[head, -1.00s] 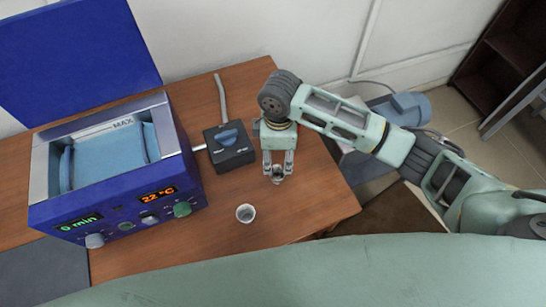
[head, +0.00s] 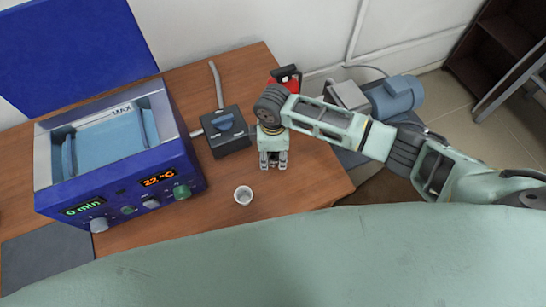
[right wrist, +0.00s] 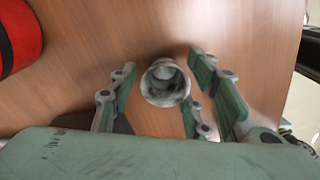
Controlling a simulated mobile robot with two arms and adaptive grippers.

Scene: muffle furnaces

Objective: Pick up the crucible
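A small grey-white crucible (right wrist: 166,84), open end towards the camera, shows in the right wrist view between the fingers of my right gripper (right wrist: 160,95). The fingers are spread, with a visible gap on its left side. In the head view my right gripper (head: 273,163) points down over the table, right of the black switch box, and mostly hides this crucible. A second small white cup (head: 243,195) stands upright on the table, in front and to the left of that gripper. My left gripper is not in view.
A blue furnace (head: 120,190) with displays stands left on the wooden table (head: 310,185). A black box with a blue knob (head: 227,133) sits beside it. A red object (head: 287,77) stands behind my right gripper, and a blue-grey motor-like device (head: 395,97) lies beyond the table's right side.

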